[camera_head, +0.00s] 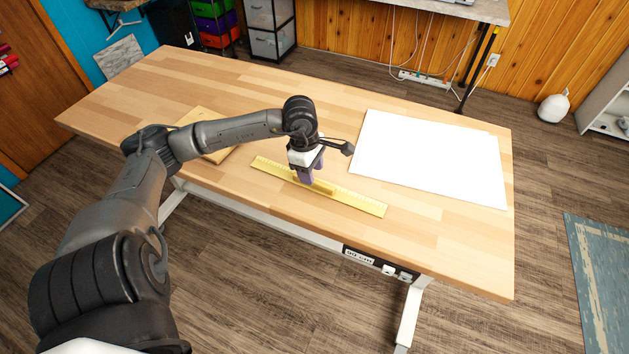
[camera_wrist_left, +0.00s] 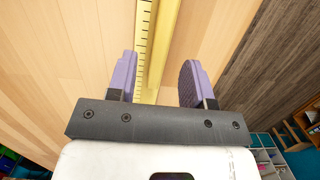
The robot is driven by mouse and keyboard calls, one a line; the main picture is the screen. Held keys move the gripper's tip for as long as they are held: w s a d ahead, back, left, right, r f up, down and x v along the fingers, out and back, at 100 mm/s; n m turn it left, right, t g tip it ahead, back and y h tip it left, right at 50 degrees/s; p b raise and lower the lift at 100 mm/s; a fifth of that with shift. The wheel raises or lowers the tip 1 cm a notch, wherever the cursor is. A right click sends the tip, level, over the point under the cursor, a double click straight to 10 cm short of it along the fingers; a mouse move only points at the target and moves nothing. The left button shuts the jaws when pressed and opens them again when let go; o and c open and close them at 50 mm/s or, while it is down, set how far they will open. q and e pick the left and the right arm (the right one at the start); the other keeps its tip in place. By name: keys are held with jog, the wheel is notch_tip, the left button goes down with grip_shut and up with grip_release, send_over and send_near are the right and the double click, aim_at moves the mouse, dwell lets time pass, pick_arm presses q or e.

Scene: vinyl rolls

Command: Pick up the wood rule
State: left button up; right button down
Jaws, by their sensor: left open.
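The wood rule (camera_head: 356,199) is a long yellow strip with dark markings and a raised bar along its middle. It lies flat on the table near the front edge, running from upper left to lower right in the head view. My left gripper (camera_head: 310,176) is over the middle of the rule, pointing down, and hides part of it. In the left wrist view the rule (camera_wrist_left: 150,45) runs between the two purple fingers of the open gripper (camera_wrist_left: 157,80), with a gap visible on the right side. My right gripper is not in view.
The light wooden table (camera_head: 450,240) carries white sheets (camera_head: 430,158) at right and a wooden board (camera_head: 207,135) behind my left arm. The table top around the rule is clear. A control panel (camera_head: 375,262) is under the front edge.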

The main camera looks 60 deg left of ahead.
pick_arm(q)
jog(key=shift+w+d+f+p, duration=0.15)
jog(key=shift+f+p, duration=0.15)
jog(key=shift+f, duration=0.6)
jog(key=shift+d+f+p, duration=0.1)
jog(key=shift+f+p, duration=0.2)
jog(key=shift+f, duration=0.6)
jog(key=shift+c, duration=0.5)
grip_shut()
